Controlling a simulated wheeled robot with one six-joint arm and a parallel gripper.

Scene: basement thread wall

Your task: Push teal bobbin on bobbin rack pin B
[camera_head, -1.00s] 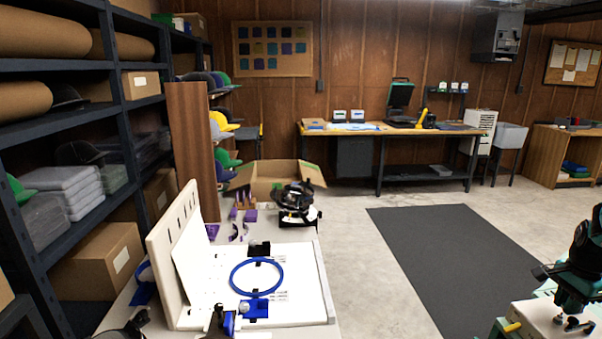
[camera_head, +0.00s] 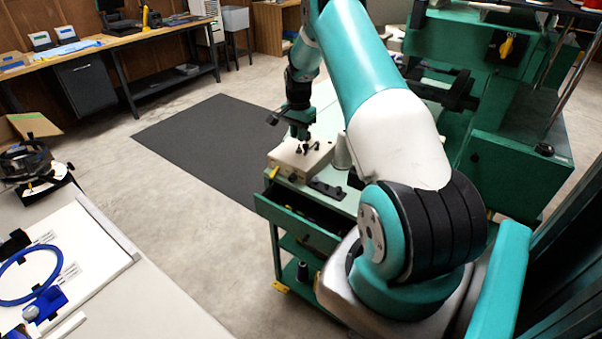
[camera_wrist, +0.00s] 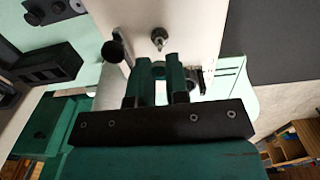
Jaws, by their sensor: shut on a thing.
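My gripper (camera_head: 302,140) is low over a beige box-like unit (camera_head: 290,163) with small dark knobs or pins on its top. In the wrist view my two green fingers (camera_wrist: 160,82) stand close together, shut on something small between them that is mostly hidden. A metal pin with a dark base (camera_wrist: 158,38) stands beyond the fingertips, and a black knob (camera_wrist: 113,50) is to its left. I cannot make out the teal bobbin or any pin letter. I cannot tell whether what I hold touches a pin.
The unit stands on a green cart (camera_head: 297,232) with an open drawer. A white cylinder (camera_head: 342,152) is right of the gripper. A dark spool (camera_head: 303,272) sits on the lower shelf. A white board with a blue hoop (camera_head: 28,277) lies left. Floor with a dark mat (camera_head: 205,145) is clear.

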